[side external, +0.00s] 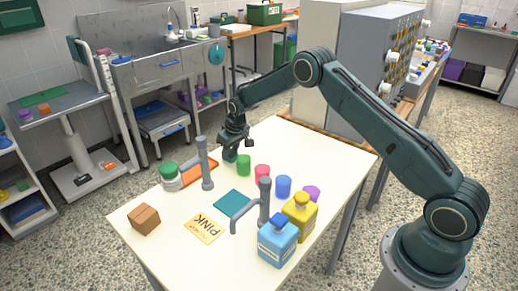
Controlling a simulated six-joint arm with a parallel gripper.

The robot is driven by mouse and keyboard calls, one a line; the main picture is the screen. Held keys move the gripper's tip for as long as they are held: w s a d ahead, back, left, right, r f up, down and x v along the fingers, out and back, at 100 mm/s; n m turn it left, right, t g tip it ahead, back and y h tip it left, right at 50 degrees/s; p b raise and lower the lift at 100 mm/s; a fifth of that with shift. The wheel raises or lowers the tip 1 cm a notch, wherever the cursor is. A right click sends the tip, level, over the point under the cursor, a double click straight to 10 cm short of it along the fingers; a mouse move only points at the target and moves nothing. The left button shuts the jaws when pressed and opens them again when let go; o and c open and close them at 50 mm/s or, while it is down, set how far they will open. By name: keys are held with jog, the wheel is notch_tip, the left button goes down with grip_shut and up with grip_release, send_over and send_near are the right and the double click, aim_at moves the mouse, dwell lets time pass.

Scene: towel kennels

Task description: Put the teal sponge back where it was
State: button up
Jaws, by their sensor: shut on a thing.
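My gripper (232,148) is at the far left part of the white table, just behind and left of the green cup (243,165). Its jaws are shut on a small dark teal thing, which I take to be the teal sponge (230,156); the fingers hide much of it and its outline is unclear. Whether it touches the table cannot be told. A flat teal square (234,203) lies on the middle of the table, apart from my gripper.
Two grey posts with arms (207,170) (265,203) stand on the table. Red (262,174), blue (283,187) and purple (312,193) cups form a row. A yellow bottle (300,216), blue bottle (278,241), brown block (144,219), green-lidded jar (171,178) and orange tray (205,168) stand around.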

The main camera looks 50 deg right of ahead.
jog(key=o, duration=0.9)
jog(key=shift+o, duration=0.2)
jog(key=shift+r, duration=0.1)
jog(key=v, duration=1.2)
jog(key=shift+r, duration=0.1)
